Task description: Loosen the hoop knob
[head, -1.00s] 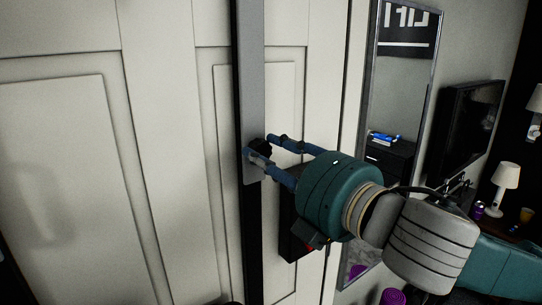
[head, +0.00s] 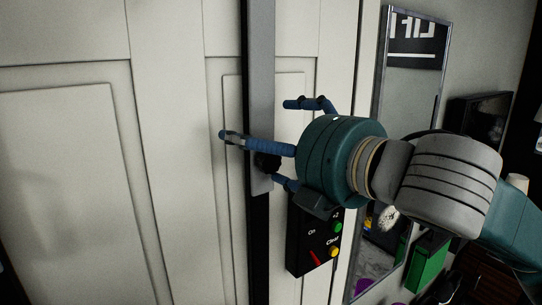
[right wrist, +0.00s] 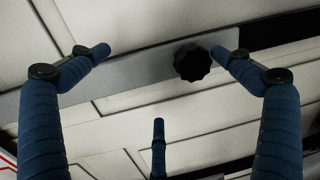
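The hoop knob (head: 266,163) is a small black lobed knob on the grey metal strip (head: 261,90), near the strip's lower end. It also shows in the right wrist view (right wrist: 192,62), close beside the tip of the right-hand finger; whether they touch I cannot tell. My right gripper (head: 262,139) is in front of the strip with its three blue fingers spread wide. In the head view one finger partly covers the knob. My left gripper is in neither view.
A black control box (head: 313,243) with a green and a yellow button sits below my right gripper. A white panelled door (head: 60,180) is behind the strip. A tall mirror (head: 405,75) and a wall screen (head: 482,120) are at the right.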

